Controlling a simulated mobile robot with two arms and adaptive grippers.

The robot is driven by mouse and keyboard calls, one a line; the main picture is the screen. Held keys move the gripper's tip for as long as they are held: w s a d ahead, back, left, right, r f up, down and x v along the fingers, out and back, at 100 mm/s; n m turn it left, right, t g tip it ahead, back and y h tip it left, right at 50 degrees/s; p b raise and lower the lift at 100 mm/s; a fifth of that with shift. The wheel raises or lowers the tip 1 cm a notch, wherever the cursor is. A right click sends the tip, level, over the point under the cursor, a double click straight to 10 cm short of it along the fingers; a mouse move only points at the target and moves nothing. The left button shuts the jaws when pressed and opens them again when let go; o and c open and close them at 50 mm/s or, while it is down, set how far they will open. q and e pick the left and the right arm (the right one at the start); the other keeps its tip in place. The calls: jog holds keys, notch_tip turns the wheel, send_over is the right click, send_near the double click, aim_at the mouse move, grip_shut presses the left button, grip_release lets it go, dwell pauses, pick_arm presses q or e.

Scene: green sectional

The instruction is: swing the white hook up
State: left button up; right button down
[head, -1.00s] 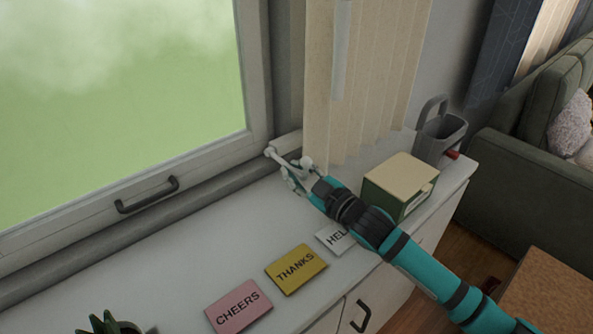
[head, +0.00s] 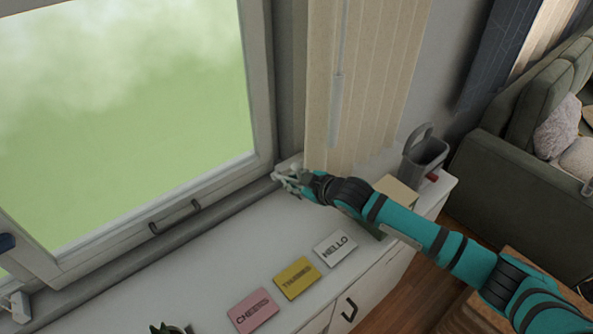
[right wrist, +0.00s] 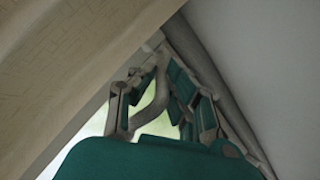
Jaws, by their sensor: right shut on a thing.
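The white hook (right wrist: 150,105) is a pale curved bar in the right wrist view, between the fingers of my right gripper. In the head view my right gripper (head: 290,182) is at the window's lower right corner, just above the white sill. It is shut on the hook, and its fingers cover most of the hook there. The window (head: 150,225) is a pale framed pane with a dark handle (head: 175,217) on its bottom rail. My left gripper is not in view.
Beige vertical blinds (head: 365,90) hang right beside my right gripper. A box (head: 396,190), partly behind my arm, and a grey watering can (head: 425,155) stand on the white cabinet (head: 215,270). Pink, yellow and white cards (head: 335,248) lie in front.

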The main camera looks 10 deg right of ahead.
jog(key=shift+w+a+r+g+h+p, duration=0.2)
jog(key=shift+r+g+h+p, duration=0.15)
jog(key=shift+g+p, duration=0.55)
jog(key=shift+t, duration=0.3)
jog(key=c, duration=1.4)
grip_release()
jog(key=shift+o, duration=0.2)
jog(key=shift+r, duration=0.1)
jog(key=shift+s+r, duration=0.15)
jog(key=v, duration=1.1)
jog(key=shift+s+d, duration=0.2)
